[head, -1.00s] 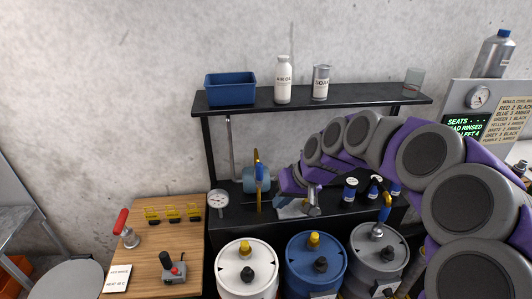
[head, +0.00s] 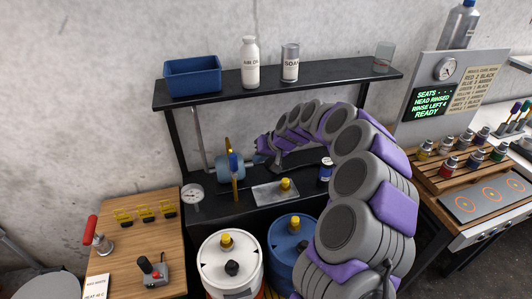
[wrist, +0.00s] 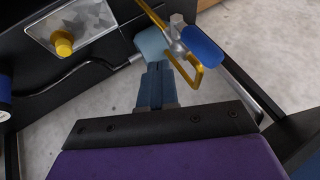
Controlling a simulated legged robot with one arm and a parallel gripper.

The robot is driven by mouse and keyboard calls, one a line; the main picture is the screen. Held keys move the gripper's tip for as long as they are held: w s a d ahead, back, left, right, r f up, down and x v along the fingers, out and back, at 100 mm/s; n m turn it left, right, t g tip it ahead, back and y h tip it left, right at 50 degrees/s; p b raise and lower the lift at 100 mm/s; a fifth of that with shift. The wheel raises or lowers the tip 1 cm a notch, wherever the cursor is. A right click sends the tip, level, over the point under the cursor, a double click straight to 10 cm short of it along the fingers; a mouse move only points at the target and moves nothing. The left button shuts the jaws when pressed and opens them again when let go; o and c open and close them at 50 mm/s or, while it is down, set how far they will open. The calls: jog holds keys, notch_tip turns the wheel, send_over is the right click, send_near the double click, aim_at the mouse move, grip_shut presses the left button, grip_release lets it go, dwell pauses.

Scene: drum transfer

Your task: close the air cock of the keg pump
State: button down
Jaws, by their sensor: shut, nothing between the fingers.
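The keg pump's pale blue body (head: 226,172) sits on the black bench, left of my arm's end in the head view; part of it shows at the top of the wrist view (wrist: 152,44). A blue lever (wrist: 202,46), apparently the air cock's handle, is on a silver fitting (wrist: 177,27) with bent brass pipework (wrist: 190,78). In the head view the lever (head: 234,163) stands beside the body. My gripper (wrist: 158,68) is shut and empty, its tips close to the pump body and left of the lever. Contact cannot be told.
A steel plate with a yellow knob (head: 285,184) lies right of the pump. A gauge (head: 192,194) stands left of it. White (head: 216,272) and blue (head: 282,256) drums stand in front. A shelf (head: 300,84) hangs above, holding a blue bin and bottles.

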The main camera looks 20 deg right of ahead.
aim_at(234, 166)
jog(key=a, duration=0.1)
jog(key=w+a+f, duration=0.1)
jog(key=a, duration=0.2)
jog(key=shift+w+a+f+b, duration=0.25)
jog(key=shift+w+f+b, duration=0.05)
jog(key=shift+w+b, duration=0.1)
